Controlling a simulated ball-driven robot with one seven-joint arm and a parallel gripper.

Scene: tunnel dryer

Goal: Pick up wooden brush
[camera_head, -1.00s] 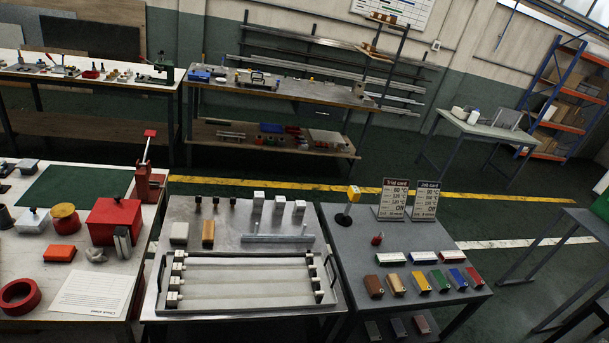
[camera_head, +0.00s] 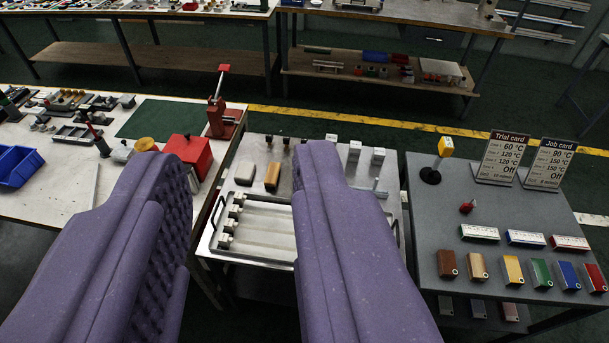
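The wooden brush (camera_head: 272,177) appears to be the small tan-brown block lying on the metal table, behind the tray with white rollers. The brush shows in the gap between the fingers, nearer the right one, and lies beyond the gripper. The right finger hides part of the metal table and tray.
The roller tray (camera_head: 265,262) fills the near part of the metal table. Several black and white pieces stand behind the brush. A red box (camera_head: 190,152) is on the left table. The grey table (camera_head: 430,215) on the right carries cards and coloured blocks.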

